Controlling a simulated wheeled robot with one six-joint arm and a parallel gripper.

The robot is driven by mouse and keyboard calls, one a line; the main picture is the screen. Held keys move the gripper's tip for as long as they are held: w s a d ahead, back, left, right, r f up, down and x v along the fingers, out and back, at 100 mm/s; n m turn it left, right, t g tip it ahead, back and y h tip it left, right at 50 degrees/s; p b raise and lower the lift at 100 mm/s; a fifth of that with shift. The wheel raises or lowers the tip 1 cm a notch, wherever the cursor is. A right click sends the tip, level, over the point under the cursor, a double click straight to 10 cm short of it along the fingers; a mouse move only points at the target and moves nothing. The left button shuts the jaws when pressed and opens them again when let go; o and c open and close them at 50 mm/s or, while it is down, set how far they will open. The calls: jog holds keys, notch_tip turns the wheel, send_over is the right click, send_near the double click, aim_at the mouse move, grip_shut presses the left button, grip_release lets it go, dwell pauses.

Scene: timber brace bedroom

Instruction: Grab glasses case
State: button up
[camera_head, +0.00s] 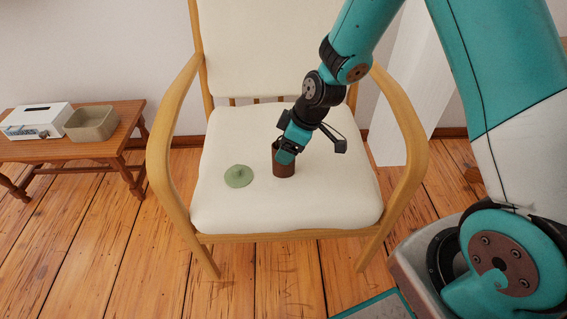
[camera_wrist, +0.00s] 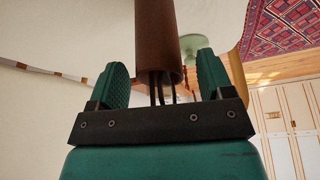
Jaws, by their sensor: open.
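The brown cylinder (camera_head: 284,169), which I take to be the glasses case, stands upright on the cream chair seat (camera_head: 325,200). My gripper (camera_head: 286,155) is at its upper end and hides part of it. In the wrist view the brown cylinder (camera_wrist: 157,40) lies between the two green fingers of my gripper (camera_wrist: 162,75). A gap shows on each side of it, so the gripper is open and holds nothing. Thin dark rods stick out of the cylinder's end towards the gripper.
A green lidded or hat-like object (camera_head: 239,176) lies on the seat left of the cylinder. Wooden armrests (camera_head: 172,130) flank the seat. A low wooden bench (camera_head: 100,140) at the left bears a white box (camera_head: 36,121) and a beige bin (camera_head: 91,124). The seat's front is clear.

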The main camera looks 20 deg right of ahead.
jog(key=shift+r, duration=0.1)
jog(key=c, duration=1.2)
